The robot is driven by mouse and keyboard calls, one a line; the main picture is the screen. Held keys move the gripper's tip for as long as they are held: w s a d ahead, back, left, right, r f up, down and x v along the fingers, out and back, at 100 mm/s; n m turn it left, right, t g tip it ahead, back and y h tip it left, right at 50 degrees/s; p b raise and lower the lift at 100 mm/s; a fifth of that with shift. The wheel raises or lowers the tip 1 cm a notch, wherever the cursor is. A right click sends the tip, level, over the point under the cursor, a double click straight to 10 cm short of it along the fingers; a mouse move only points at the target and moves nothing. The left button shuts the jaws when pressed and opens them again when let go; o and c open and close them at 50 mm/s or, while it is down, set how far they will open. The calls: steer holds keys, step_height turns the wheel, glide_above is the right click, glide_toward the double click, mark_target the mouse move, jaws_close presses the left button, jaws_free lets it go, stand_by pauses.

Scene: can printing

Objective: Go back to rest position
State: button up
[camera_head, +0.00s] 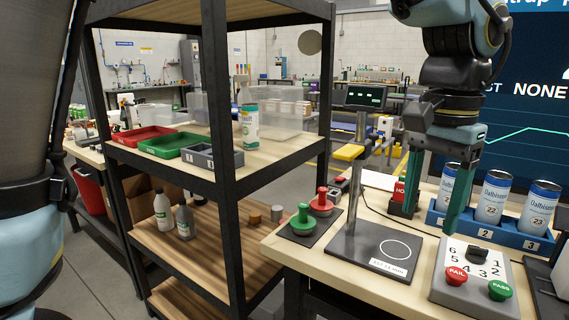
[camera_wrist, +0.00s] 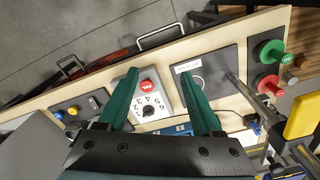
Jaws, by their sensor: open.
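My gripper (camera_head: 433,200) hangs over the right-hand workbench in the head view, with its two green fingers spread wide apart. In the wrist view my gripper (camera_wrist: 160,95) is open, and nothing is between the fingers. Below it is a grey control box (camera_head: 475,287) with a numbered dial, a red FAIL button (camera_head: 456,276) and a green PASS button (camera_head: 500,290). The box also shows in the wrist view (camera_wrist: 150,106), between the fingertips. Behind the gripper several white-and-blue cans (camera_head: 492,197) stand upright in a blue numbered holder (camera_head: 480,235); a finger partly hides it.
A black stand plate (camera_head: 370,255) with a post and small screen (camera_head: 366,97) stands left of the box. Red (camera_head: 321,203) and green (camera_head: 302,220) stamps sit beside it. A black-framed shelf (camera_head: 228,180) with trays and bottles stands left of the bench (camera_head: 330,268).

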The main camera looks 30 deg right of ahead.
steer(key=w+a+f+n, duration=0.5)
steer(key=w+a, duration=0.5)
steer(key=w, duration=0.3)
steer(key=w+a+f+n, duration=0.4)
steer(key=w+a, duration=0.7)
steer(key=w, duration=0.2)
steer(key=a+f+n, duration=0.2)
steer(key=a+n, duration=0.1)
steer(key=a, duration=0.8)
steer(key=w+a+f+n+t, duration=0.1)
steer(key=a+f+n, duration=0.2)
steer(key=a, duration=0.8)
steer(key=shift+w+f+n+t, duration=0.15)
steer(key=shift+f+n+t, duration=0.2)
steer(key=shift+n, duration=0.25)
